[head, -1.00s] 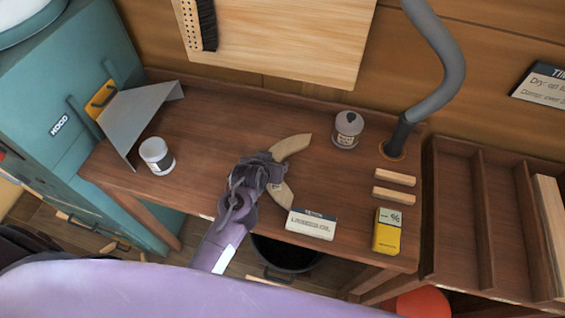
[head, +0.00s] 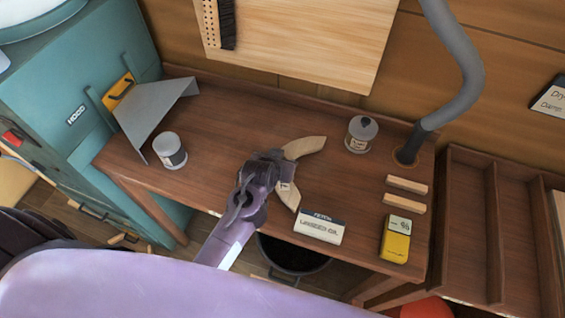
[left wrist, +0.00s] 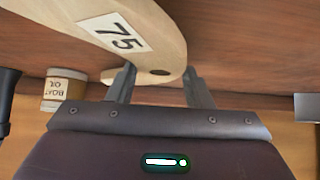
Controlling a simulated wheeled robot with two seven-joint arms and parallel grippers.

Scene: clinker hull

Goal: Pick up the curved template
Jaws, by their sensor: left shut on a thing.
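The curved template (head: 305,147) is a pale wooden arc on the brown workbench, right of my left gripper (head: 276,160). Its middle is hidden behind the gripper; its upper arm and lower tip (head: 290,196) show. In the left wrist view the template (left wrist: 165,30) carries a white label reading 75 and has a dark hole near its end. My left gripper (left wrist: 158,85) is shut on it there, with a finger at each side. I cannot tell whether the template is clear of the bench. My right gripper is not in view.
On the bench (head: 230,125) are a white jar (head: 169,151), a grey-lidded jar (head: 361,134), a label card (head: 319,226), two wooden blocks (head: 406,194) and a yellow box (head: 396,240). A bent grey sheet (head: 155,108) stands left; a grey hose (head: 462,85) rises right.

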